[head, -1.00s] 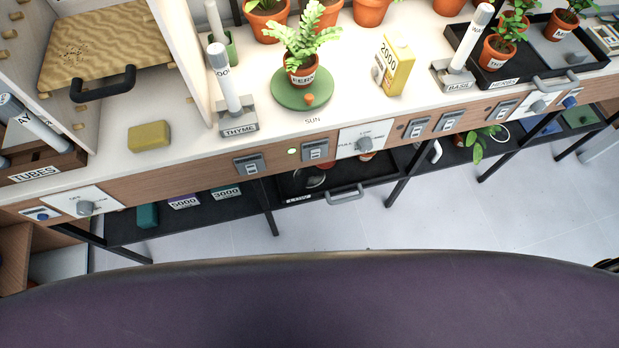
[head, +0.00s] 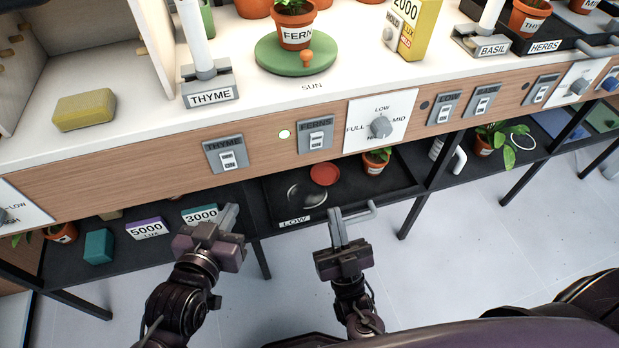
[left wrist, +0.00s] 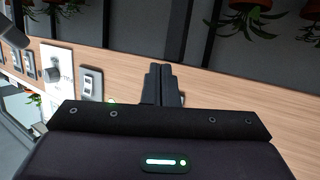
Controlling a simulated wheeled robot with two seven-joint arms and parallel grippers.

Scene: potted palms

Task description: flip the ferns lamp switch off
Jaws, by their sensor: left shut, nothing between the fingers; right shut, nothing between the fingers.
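The ferns switch (head: 316,141), a grey plate labelled FERNS with a small white rocker, is on the wooden front panel. My right gripper (head: 338,214) is shut and empty, below the switch near the lower shelf.
The thyme switch (head: 226,155) is to the left and a white dial (head: 380,126) to the right on the panel. Above stands a fern pot (head: 296,34) on a green disc (head: 296,58). A black tray with a grey handle (head: 358,216) is on the shelf below.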

